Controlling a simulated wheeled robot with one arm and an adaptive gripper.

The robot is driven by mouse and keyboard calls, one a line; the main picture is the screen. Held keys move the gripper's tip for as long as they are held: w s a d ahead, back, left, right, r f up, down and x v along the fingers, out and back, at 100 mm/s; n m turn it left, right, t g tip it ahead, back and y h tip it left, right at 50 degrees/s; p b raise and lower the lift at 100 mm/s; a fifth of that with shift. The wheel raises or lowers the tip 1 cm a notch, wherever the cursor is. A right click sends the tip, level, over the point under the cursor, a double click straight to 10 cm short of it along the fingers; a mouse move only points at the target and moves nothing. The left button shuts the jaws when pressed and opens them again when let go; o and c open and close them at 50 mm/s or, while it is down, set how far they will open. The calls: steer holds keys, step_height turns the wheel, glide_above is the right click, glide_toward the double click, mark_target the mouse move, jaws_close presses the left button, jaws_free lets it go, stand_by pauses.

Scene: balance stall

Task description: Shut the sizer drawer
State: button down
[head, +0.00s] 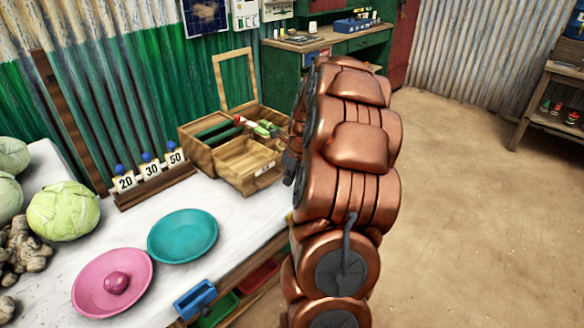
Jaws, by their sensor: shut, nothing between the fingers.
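The wooden sizer box (202,152) stands at the back of the white table with its framed lid (236,80) raised. Its drawer (250,180), with a pale label on the front, appears pulled out toward the table's front edge. A small red, white and green item (262,129) shows over the box's right side; I cannot tell what it rests on. My gripper (286,147) is at the right of the drawer, shut and empty. My copper arm hides most of it, and I cannot tell whether it touches the drawer.
A teal dish (183,235) and a pink dish (113,283) lie in front of the box. A rack marked 20, 30, 50 (152,185) stands left of it. Cabbages (63,211) are at far left. A blue bin (195,299) is at the front edge. Open floor lies right.

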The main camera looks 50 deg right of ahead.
steer(key=w, duration=0.1)
steer(key=w+f, duration=0.1)
steer(key=shift+w+f, duration=0.3)
steer(key=shift+w, duration=0.1)
steer(key=shift+w+f+p, duration=0.15)
steer(key=shift+w+p, duration=0.15)
steer(key=shift+w, duration=0.4)
steer(key=shift+w, duration=0.1)
